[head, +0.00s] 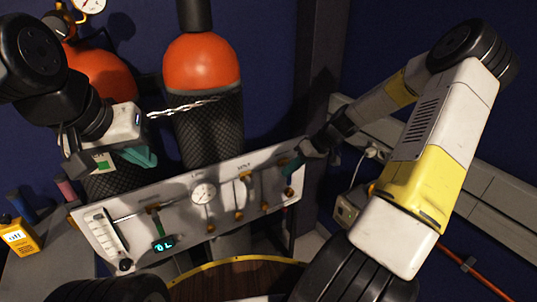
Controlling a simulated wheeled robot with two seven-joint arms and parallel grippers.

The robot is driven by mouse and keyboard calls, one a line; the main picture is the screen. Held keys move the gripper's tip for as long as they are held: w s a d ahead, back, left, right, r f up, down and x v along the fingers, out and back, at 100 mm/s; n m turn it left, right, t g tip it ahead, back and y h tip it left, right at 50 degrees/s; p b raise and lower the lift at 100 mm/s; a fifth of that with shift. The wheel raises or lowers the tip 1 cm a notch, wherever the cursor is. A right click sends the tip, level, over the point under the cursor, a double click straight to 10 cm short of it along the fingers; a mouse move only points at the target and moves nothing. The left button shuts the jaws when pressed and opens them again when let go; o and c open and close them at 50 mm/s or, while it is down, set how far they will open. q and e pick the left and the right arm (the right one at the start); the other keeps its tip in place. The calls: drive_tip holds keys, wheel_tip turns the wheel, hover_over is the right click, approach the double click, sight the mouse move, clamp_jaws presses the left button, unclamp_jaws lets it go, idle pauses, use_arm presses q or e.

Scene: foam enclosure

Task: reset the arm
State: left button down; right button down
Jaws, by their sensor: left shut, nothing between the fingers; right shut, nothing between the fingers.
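My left arm comes in from the left. Its white gripper (142,157) has teal fingers that are shut and empty, above the left part of a silver control panel (130,192). My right arm, white, yellow and black, rises at the right and folds back toward the panel. I cannot tell whether these tips touch the panel.
The panel carries a round gauge (203,194), several brass-tipped levers and a lit display (163,245). Behind stand an orange-topped cylinder (202,62) and another orange one (105,75). A yellow device (18,238) sits on a grey surface at left. Grey trunking (490,180) runs along the right wall.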

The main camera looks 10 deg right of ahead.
drive_tip(key=s+a+r+m+t+h, duration=0.2)
drive_tip(key=s+r, duration=0.9)
drive_tip(key=r, duration=0.2)
drive_tip(key=s+a+r+m+t+h, duration=0.2)
drive_tip(key=s+a+r+h, duration=0.1)
drive_tip(key=s+r, duration=0.9)
drive_tip(key=shift+s+a+r, duration=0.3)
drive_tip(key=shift+a+r, duration=0.05)
drive_tip(key=shift+r, duration=0.1)
